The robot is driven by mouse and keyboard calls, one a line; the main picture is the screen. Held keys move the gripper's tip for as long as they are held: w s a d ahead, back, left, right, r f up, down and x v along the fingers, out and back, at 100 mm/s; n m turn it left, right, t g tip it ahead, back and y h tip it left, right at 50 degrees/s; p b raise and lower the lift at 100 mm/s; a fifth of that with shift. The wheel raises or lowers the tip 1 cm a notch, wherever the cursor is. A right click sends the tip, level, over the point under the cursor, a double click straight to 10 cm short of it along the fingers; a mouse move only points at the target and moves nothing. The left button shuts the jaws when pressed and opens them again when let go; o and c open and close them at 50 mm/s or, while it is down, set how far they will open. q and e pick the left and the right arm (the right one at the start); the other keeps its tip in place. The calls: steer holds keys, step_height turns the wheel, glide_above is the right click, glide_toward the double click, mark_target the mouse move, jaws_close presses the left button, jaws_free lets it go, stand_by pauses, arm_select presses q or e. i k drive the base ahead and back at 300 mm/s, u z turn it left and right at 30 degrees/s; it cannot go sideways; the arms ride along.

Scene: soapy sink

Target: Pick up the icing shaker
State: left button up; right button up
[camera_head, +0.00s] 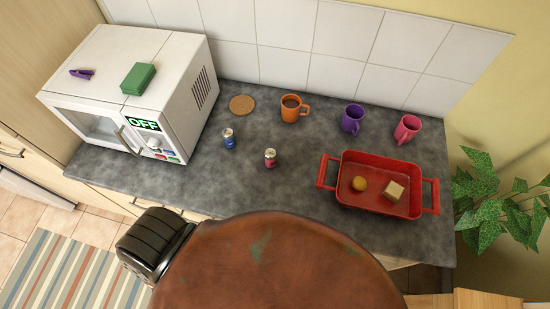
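Two small shakers with pale metallic tops stand upright on the grey countertop (330,125). One has a blue body (229,139). The other, with a reddish-pink body (270,158), stands a little to its right and nearer to me. I cannot read any label, so I cannot tell which one is the icing shaker. Nothing is holding either of them. Neither of my grippers can be made out in the head view.
A white microwave (175,95) stands left, with a green box (138,79) and purple clip (82,73) on top. Behind are a coaster (241,105) and orange (293,108), purple (352,119) and pink (407,129) mugs. A red tray (348,171) holds two items. A large brown shape blocks the bottom.

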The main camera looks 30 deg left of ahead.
mark_target(270, 154)
steer(key=u, duration=1.05)
